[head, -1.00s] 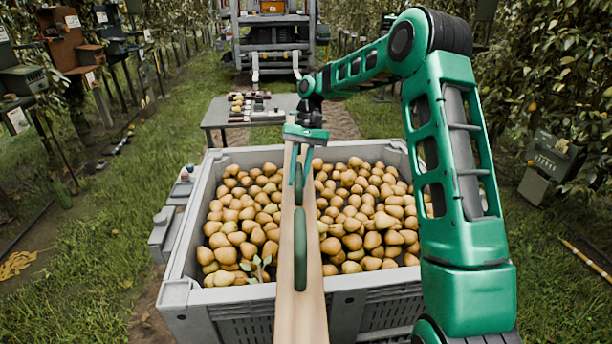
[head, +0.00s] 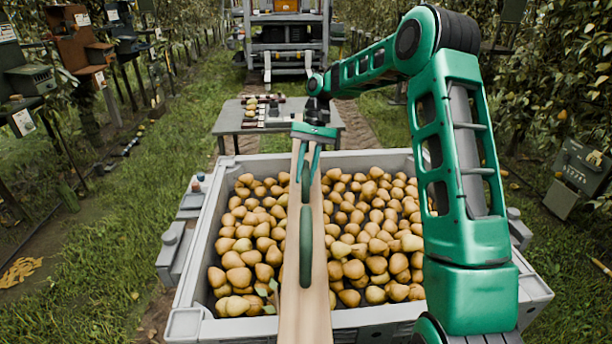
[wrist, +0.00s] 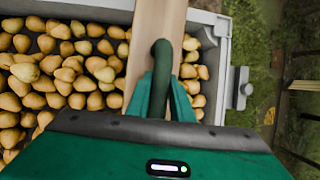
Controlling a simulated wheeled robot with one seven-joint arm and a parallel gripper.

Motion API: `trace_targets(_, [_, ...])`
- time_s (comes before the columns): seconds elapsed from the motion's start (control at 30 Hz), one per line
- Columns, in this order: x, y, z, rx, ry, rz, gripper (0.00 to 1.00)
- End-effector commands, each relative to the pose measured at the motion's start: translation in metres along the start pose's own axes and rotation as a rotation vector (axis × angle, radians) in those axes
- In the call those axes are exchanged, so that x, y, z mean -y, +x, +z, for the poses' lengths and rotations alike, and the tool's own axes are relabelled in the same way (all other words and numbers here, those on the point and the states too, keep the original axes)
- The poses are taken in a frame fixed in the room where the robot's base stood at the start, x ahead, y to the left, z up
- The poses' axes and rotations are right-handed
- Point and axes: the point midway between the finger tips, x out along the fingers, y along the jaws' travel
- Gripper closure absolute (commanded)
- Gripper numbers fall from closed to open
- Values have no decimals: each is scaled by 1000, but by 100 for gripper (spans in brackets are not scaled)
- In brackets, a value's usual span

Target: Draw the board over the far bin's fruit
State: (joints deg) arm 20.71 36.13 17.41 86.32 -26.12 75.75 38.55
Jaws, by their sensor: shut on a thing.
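The far bin (head: 192,259) is a large grey crate full of yellow-brown pears (head: 377,235). The pale wooden board (head: 318,275) runs lengthwise over the fruit, from near the bin's far wall to past its near edge. It has a dark green handle (head: 306,245) along its top. My gripper (head: 307,170) is shut on the handle's far end. In the wrist view the gripper's fingers (wrist: 160,98) close around the handle (wrist: 161,62), with the board (wrist: 158,22) beneath. I cannot tell whether the board touches the pears.
A grey table (head: 233,118) with pears and small items stands behind the bin. A vehicle frame (head: 287,45) is beyond it. Boxes on posts (head: 75,35) line the left row; a green box (head: 583,165) stands at right.

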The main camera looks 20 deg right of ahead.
Motion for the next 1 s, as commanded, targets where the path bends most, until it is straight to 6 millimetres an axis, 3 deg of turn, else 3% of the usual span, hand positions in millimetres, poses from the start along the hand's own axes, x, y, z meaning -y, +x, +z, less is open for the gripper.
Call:
trace_targets(0.27, [-8, -2, -1, -6, 15, -7, 100])
trace_targets(0.43, [-25, 13, 0, -20, 93, -38, 100])
trace_targets(0.77, [-92, 73, 12, -87, 436, -180, 100])
trace_targets(1.0, [-142, 113, 36, -146, 721, -298, 100])
